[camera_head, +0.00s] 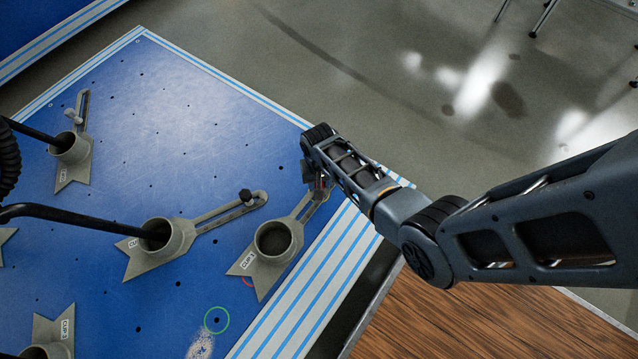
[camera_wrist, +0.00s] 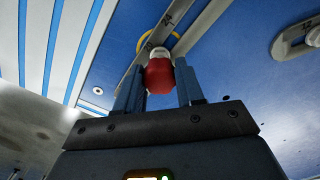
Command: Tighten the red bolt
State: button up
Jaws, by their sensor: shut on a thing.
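In the wrist view, the red bolt (camera_wrist: 159,78) stands between the two blue-grey fingers of my gripper (camera_wrist: 158,88), which is shut on it. A pale end of the bolt shows beyond the red head, against a grey slotted bar and a yellow ring (camera_wrist: 173,43). In the head view, my gripper (camera_head: 318,184) is at the outer end of the slotted arm of a grey cup fixture (camera_head: 266,272) near the right edge of the blue table (camera_head: 215,85). The bolt is mostly hidden there by my gripper and arm.
Another cup fixture (camera_head: 160,263) with a dark knob (camera_head: 246,196) stands to the left, a black rod in its cup. More fixtures stand at the far left and lower left. A green ring (camera_head: 217,320) marks the table. A wooden surface (camera_head: 450,315) lies below my arm.

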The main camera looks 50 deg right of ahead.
jog(key=shift+r+m+p, duration=0.1)
jog(key=shift+m+p, duration=0.25)
jog(key=shift+m, duration=0.45)
jog(key=shift+c, duration=0.2)
jog(key=shift+m, duration=1.2)
jog(key=shift+p, duration=0.3)
jog(key=m+p, duration=0.1)
jog(key=m, duration=0.2)
jog(key=shift+m, duration=0.4)
jog(key=m, duration=0.3)
jog(key=shift+m+p, duration=0.3)
jog(key=shift+p, duration=0.1)
jog(key=shift+m, duration=0.4)
